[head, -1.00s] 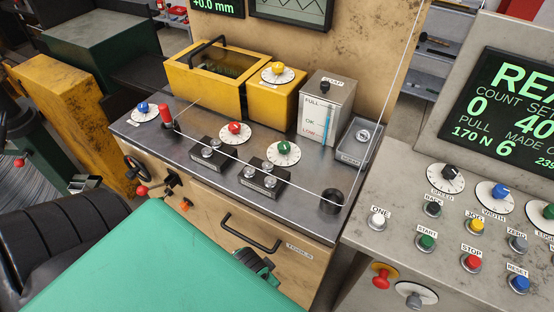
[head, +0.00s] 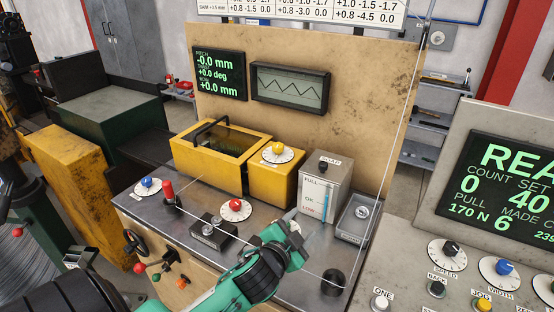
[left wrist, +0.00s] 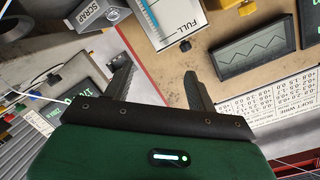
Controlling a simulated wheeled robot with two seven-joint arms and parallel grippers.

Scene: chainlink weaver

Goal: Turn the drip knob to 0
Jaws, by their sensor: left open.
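No label reading "drip" is legible. A black knob (head: 322,167) sits on top of the grey metal tank (head: 314,206), whose front is marked FULL, OK and LOW. A yellow knob (head: 278,149) on a white dial tops the yellow box just left of the tank. My left gripper (head: 292,226) is open over the metal bench in front of the tank, apart from both knobs, and hides the green knob. In the left wrist view its two dark fingers (left wrist: 157,78) are spread with nothing between them; the tank's FULL marking (left wrist: 180,44) shows beyond. My right gripper is out of view.
A red knob (head: 235,205) and a blue knob (head: 147,183) lie left on the bench (head: 290,276). A red-handled post (head: 168,192) stands near them. A grey tray (head: 357,218) is right of the tank. A thin wire runs across the bench and up the right side.

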